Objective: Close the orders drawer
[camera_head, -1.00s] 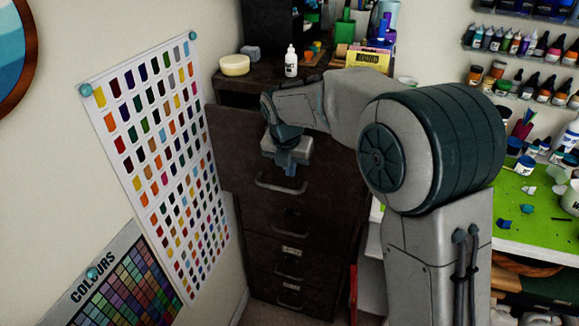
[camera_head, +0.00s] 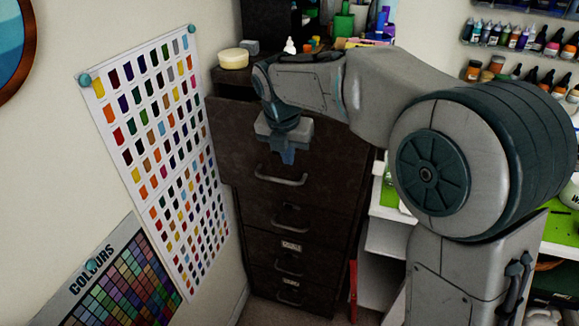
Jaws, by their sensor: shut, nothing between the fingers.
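The dark brown drawer cabinet (camera_head: 290,268) stands against the wall in the middle of the view. Its large top drawer front (camera_head: 240,150) stands out beyond the drawers below, so this drawer is partly open. It has a curved metal handle (camera_head: 281,180). I cannot read a label that marks it as the orders drawer. My gripper (camera_head: 288,159) is shut and empty, pointing down in front of the top drawer front, just above the handle. I cannot tell whether it touches the front. My arm hides the right part of the cabinet top.
A cream round tub (camera_head: 233,59), a grey block (camera_head: 250,46) and a white bottle (camera_head: 290,46) stand on the cabinet top. A colour chart (camera_head: 160,140) hangs on the wall at left. A green-topped workbench (camera_head: 560,232) is at right, behind my arm.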

